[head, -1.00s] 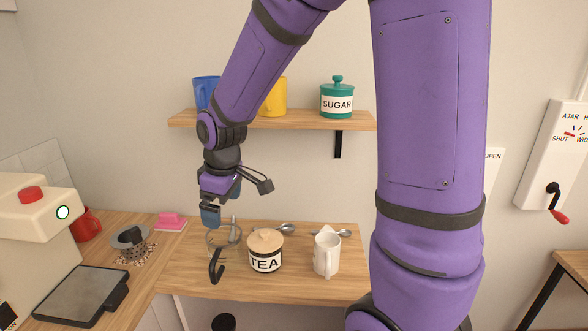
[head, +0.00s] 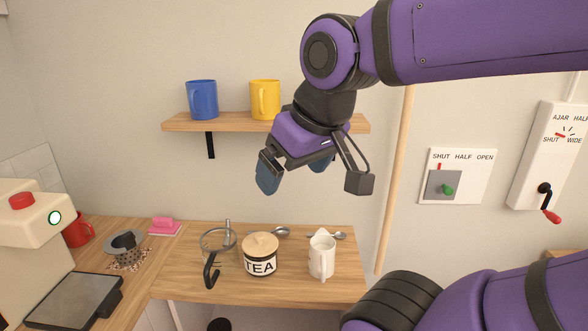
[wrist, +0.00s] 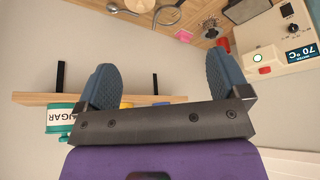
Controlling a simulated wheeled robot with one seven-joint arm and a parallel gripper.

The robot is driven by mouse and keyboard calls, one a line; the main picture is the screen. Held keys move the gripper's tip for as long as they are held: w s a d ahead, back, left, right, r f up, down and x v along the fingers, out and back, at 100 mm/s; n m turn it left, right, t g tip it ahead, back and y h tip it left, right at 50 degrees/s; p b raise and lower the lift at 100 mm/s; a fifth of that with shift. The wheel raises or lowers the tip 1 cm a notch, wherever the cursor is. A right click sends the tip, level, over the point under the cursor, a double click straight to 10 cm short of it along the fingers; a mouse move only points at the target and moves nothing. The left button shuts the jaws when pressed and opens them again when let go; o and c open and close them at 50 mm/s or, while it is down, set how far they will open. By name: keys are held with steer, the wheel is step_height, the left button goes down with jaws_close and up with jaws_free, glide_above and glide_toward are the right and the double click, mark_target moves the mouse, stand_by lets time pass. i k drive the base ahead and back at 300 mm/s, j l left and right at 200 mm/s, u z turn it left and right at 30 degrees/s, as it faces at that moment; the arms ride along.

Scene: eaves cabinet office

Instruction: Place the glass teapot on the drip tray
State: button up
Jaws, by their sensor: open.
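The glass teapot (head: 217,241) stands on the wooden counter, left of the tea jar, its black handle (head: 211,271) facing me. It is clear and hard to make out; part of it also shows at the top of the wrist view (wrist: 167,14). A flat grey plate with a dark edge (head: 70,298), which looks like the drip tray, lies bare in front of the cream machine (head: 25,222). My gripper (head: 295,172) is open and empty, in the air above and right of the teapot, in front of the shelf. Its fingers are spread in the wrist view (wrist: 164,82).
The tea jar (head: 261,257) stands close to the teapot's right, with a white jug (head: 321,257) beyond. A strainer-like item (head: 125,243), pink sponge (head: 163,228) and red mug (head: 77,232) are at left. The shelf (head: 230,122) holds blue and yellow mugs.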

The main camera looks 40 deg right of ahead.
mark_target(74, 299)
steer(key=z, duration=0.85)
steer(key=k+j+z, duration=0.15)
steer(key=j+z, duration=0.25)
steer(key=k+j+z, duration=0.2)
steer(key=z, duration=0.25)
steer(key=k+j+z, duration=0.25)
steer(key=z, duration=0.15)
steer(key=k+j, duration=0.1)
